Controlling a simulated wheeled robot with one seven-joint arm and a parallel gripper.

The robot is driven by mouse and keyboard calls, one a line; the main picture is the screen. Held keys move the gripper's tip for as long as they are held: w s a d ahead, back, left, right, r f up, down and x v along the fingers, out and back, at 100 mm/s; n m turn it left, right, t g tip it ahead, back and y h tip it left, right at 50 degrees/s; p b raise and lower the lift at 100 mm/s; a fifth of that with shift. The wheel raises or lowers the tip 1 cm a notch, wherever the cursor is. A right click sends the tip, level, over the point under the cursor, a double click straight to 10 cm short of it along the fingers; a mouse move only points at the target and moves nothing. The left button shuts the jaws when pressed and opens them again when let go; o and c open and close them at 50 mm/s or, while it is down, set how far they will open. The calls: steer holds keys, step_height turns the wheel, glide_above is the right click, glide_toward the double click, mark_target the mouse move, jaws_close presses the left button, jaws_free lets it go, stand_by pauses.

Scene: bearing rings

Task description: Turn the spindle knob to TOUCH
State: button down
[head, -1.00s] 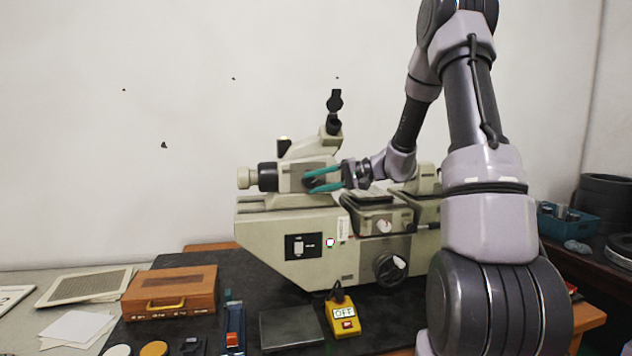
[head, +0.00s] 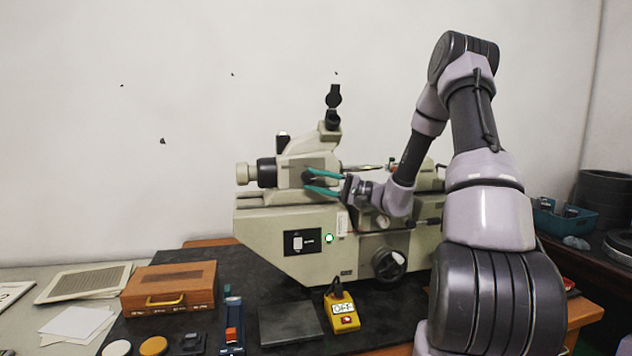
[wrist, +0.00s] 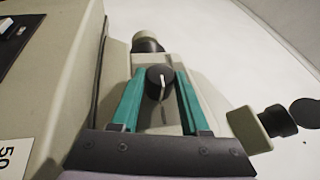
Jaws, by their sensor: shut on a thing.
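The spindle knob (wrist: 155,78) is a round black knob with a pale pointer line, on the beige head of the machine. In the wrist view its line runs roughly down the picture, toward my gripper's base. In the head view the knob (head: 309,177) shows small and dark between the teal fingers. My gripper (head: 307,181) is shut on it, one finger on each side; its fingers (wrist: 159,72) also show in the wrist view. I cannot read any TOUCH mark around the knob.
The beige machine (head: 285,217) has a green lamp (head: 329,238) and a black handwheel (head: 390,264) on its front. A yellow box (head: 344,312) with a small display stands before it. A wooden case (head: 170,287) sits at left. An eyepiece (head: 334,97) rises above the head.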

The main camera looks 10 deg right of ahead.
steer(key=shift+c, duration=2)
jaws_free()
steer(key=v, duration=1)
steer(key=shift+d, duration=0.35)
steer(key=shift+s+f, duration=0.1)
steer(key=shift+s, duration=0.05)
